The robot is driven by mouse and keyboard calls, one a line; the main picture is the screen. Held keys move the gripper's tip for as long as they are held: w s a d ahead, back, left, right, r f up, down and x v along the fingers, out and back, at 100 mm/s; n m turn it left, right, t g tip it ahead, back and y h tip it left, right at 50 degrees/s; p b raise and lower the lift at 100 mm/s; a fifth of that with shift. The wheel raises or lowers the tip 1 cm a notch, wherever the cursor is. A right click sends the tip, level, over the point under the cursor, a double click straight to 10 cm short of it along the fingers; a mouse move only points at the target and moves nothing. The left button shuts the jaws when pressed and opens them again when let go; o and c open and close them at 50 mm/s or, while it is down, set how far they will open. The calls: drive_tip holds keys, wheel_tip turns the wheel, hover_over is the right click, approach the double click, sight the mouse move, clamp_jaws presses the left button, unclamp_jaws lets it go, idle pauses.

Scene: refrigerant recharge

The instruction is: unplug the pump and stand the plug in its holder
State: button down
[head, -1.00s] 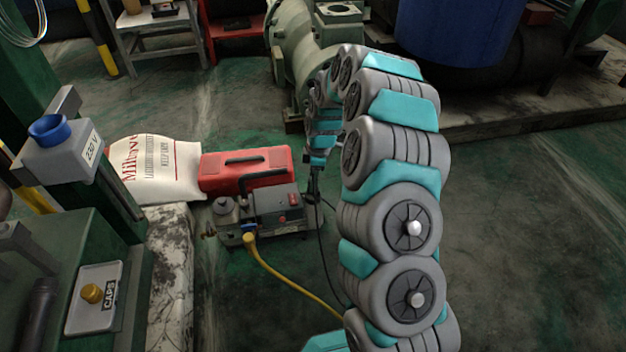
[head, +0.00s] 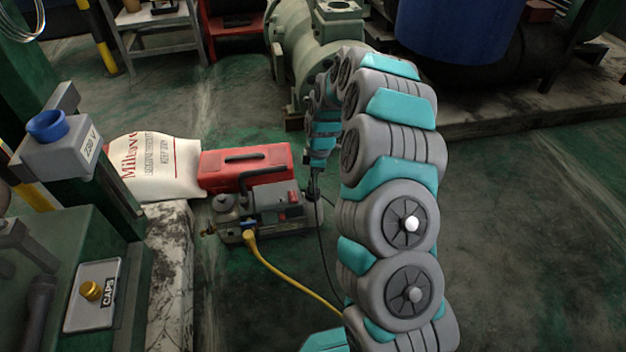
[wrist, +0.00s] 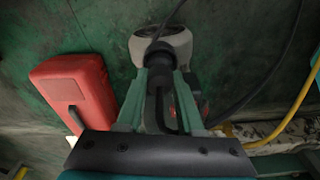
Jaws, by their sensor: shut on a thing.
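The pump (head: 272,206) is a grey and black unit with red parts, on the floor at the picture's middle. My gripper (head: 314,190) is at its right end in the head view, pointing down. In the wrist view my gripper (wrist: 158,85) is shut on a slim black plug (wrist: 157,78). A black cable (wrist: 174,18) leads from it; the cable (head: 323,255) also runs toward me in the head view. Whether the plug's tip touches the pump is hidden. A grey box marked 230 V (head: 62,155) with a blue cap stands at the left.
A red case (head: 245,165) and a white sack (head: 155,165) lie behind the pump. A yellow hose (head: 285,278) runs from the pump's front toward me. A green cabinet with a CAPS tray (head: 92,297) stands at the left. The floor right of my arm is clear.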

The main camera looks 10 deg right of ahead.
drive_tip(key=shift+f, duration=0.6)
drive_tip(key=shift+c, duration=2.3)
unclamp_jaws()
drive_tip(key=r, duration=0.7)
drive_tip(key=shift+d+p, duration=0.3)
drive_tip(key=shift+d, duration=0.1)
drive_tip(key=shift+s+r, duration=0.15)
drive_tip(key=shift+r, duration=0.4)
drive_tip(key=s+a+r+m+p, duration=0.2)
drive_tip(key=s+r+m+p, duration=0.1)
drive_tip(key=s+r, duration=0.6)
drive_tip(key=s+a+r+m+p, duration=0.2)
drive_tip(key=s+r+m+p, duration=0.1)
drive_tip(key=s+r, duration=0.65)
drive_tip(key=s+d+r+m+p, duration=0.1)
drive_tip(key=s+r+m, duration=0.2)
drive_tip(key=s, duration=0.5)
drive_tip(key=s+d+r+m+g+h+p, duration=0.1)
drive_tip(key=s+r+m+p, duration=0.1)
drive_tip(key=s, duration=0.6)
drive_tip(key=s+d+r+m+g+p, duration=0.1)
drive_tip(key=s+r+m+p, duration=0.1)
drive_tip(key=s+r+m, duration=0.2)
drive_tip(key=s+r, duration=0.2)
drive_tip(key=s, duration=0.2)
drive_tip(key=shift+s+m, duration=0.4)
